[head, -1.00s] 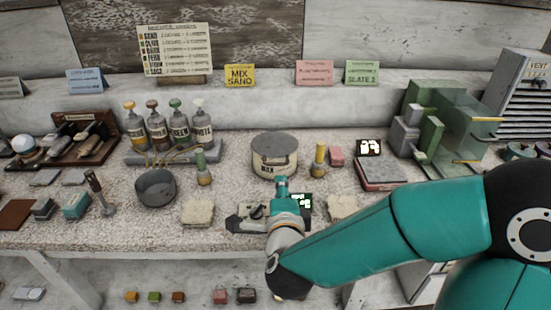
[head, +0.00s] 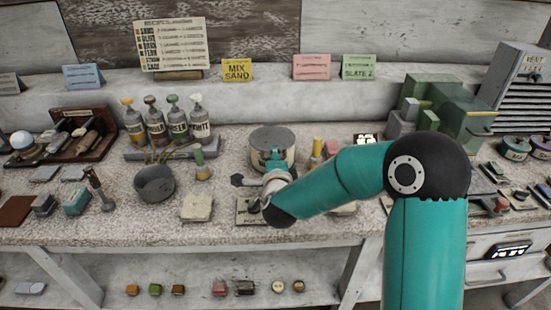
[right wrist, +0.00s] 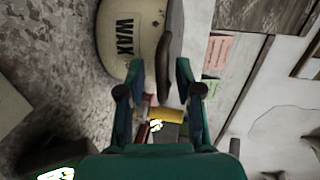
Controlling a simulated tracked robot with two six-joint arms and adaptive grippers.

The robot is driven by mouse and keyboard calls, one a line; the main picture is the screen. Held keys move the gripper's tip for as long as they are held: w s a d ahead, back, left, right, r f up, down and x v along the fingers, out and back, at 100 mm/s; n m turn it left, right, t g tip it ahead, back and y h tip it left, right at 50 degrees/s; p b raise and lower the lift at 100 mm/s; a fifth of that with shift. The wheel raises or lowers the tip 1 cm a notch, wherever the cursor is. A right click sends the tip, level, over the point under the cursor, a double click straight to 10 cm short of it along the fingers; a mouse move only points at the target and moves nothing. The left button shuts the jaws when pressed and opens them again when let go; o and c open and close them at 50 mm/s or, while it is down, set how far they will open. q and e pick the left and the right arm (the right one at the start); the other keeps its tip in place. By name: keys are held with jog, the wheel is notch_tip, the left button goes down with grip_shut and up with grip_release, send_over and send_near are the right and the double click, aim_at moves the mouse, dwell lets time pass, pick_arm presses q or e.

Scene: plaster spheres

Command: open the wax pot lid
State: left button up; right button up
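The wax pot (head: 270,158) is a cream round pot toward the back middle of the bench in the head view, with a flat grey lid (head: 272,136) on top. In the right wrist view the pot (right wrist: 122,35) appears sideways with its WAX label, and the lid (right wrist: 176,28) is at its right. My right gripper (head: 277,156) is in front of the pot, near lid height. In the right wrist view my right gripper (right wrist: 158,80) has its fingers apart, with a dark part at the lid's edge between or just beyond them; contact is unclear. My left gripper is out of view.
A yellow-topped bottle (head: 317,148) stands close right of the pot. A small green-topped bottle (head: 202,167) and a dark bowl (head: 154,183) are to the left. A pale block (head: 197,207) lies in front. A green machine (head: 450,108) stands back right.

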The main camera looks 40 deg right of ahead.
grip_shut()
dwell(0.3)
